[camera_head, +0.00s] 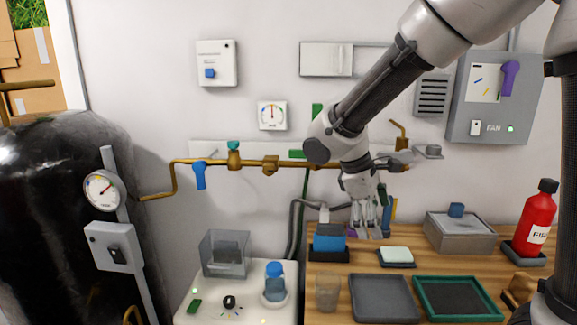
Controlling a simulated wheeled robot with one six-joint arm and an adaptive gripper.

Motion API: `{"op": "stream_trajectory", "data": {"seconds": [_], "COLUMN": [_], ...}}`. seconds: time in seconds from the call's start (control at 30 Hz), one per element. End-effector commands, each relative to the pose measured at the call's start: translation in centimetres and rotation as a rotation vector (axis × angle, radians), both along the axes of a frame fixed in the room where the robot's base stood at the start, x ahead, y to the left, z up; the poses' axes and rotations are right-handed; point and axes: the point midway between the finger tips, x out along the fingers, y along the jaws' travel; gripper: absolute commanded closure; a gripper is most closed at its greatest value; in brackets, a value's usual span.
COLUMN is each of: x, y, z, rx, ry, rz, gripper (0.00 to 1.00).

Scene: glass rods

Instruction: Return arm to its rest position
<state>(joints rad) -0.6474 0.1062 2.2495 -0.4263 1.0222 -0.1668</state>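I can make out no glass rods.
A brass pipe (215,162) with valves runs along the wall behind the arm. A grey tray (383,298), a green-rimmed tray (420,284), a beaker (328,293), a grey box (460,235) and a red extinguisher (538,222) stand on the bench. A black tank (60,210) stands left.

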Motion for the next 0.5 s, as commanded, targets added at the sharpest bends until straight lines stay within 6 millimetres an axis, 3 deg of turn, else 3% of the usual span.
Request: {"op": "stream_trajectory", "data": {"seconds": [0.03,0.1,0.3,0.5], "x": [-2.0,-4.8,-12.0,-16.1], "y": [-2.3,-4.7,-9.9,-14.0], "z": [1.1,2.0,4.1,6.7], "rx": [0.074,0.177,0.433,0.567], "ry": [-0.029,-0.066,-0.177,-0.356], "rz": [-0.140,-0.329,-0.717,-0.896], "gripper": [0.12,0.12,0.12,0.12]}}
